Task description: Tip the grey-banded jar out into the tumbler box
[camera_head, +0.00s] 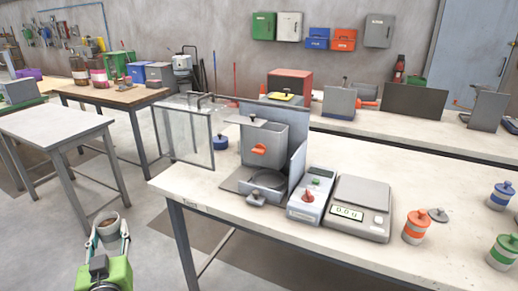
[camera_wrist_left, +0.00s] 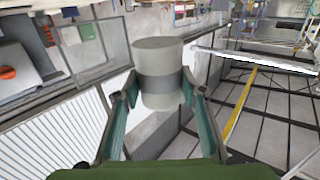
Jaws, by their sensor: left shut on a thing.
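In the left wrist view the jar (camera_wrist_left: 159,60) is pale with a grey band, held between the two green-sided fingers (camera_wrist_left: 155,95). A grey box (camera_head: 272,140) with an orange knob, apparently the tumbler box, stands on the near table, right of and beyond the gripper. Its inside is hidden. My right gripper is not in view.
A clear panel (camera_head: 183,135) stands upright at the box's left. A small control unit (camera_head: 311,196) and a scale (camera_head: 358,208) sit right of it. Orange-, blue- and green-banded jars stand at the table's right (camera_head: 415,228). A side table (camera_head: 55,122) is at left; open floor surrounds the gripper.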

